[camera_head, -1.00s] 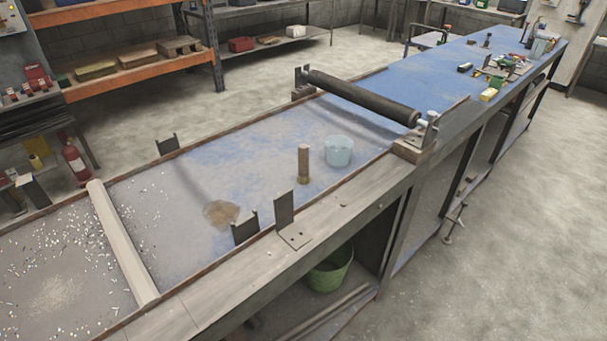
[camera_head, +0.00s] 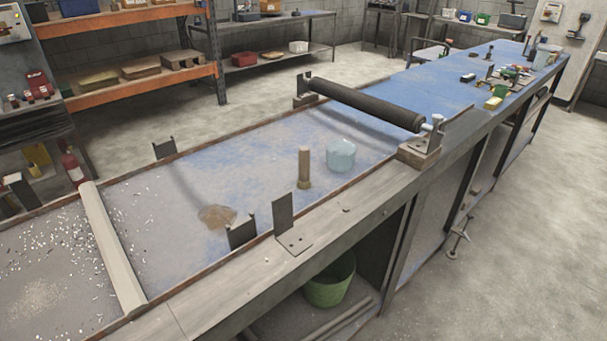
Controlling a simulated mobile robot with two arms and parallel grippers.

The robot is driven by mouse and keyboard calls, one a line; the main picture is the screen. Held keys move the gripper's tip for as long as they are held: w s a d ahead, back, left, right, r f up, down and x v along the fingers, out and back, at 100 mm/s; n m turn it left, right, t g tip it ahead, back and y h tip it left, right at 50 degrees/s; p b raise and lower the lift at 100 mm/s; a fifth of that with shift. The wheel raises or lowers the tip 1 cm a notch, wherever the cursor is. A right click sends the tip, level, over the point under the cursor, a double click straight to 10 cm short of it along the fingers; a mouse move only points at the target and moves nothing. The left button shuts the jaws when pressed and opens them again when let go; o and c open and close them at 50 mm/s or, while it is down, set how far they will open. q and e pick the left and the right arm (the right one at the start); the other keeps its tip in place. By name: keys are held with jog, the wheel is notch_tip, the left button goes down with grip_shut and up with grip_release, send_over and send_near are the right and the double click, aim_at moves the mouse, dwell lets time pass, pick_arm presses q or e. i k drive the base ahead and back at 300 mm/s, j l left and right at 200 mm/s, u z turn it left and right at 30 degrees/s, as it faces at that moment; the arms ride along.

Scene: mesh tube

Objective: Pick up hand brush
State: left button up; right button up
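I cannot make out a hand brush for certain. An upright brown wooden piece with a wider base (camera_head: 304,167) stands on the dusty blue bench top (camera_head: 270,140), left of a translucent light-blue tub (camera_head: 340,154). I cannot tell whether it is a brush handle. Small mixed items (camera_head: 502,82) lie at the far end of the bench, too small to tell apart. Neither of my grippers is in view.
A dark roller (camera_head: 365,103) spans the bench on end brackets. A pale bar (camera_head: 110,245) crosses the near left, with white scraps around it. Metal brackets (camera_head: 284,217) stand along the edges. A green bucket (camera_head: 330,282) sits underneath. Open floor (camera_head: 520,240) lies right.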

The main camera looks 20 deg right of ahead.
aim_at(305, 183)
jog(key=i+l+u, duration=0.25)
jog(key=l, duration=0.45)
jog(key=l+u, duration=0.2)
jog(key=l, duration=0.5)
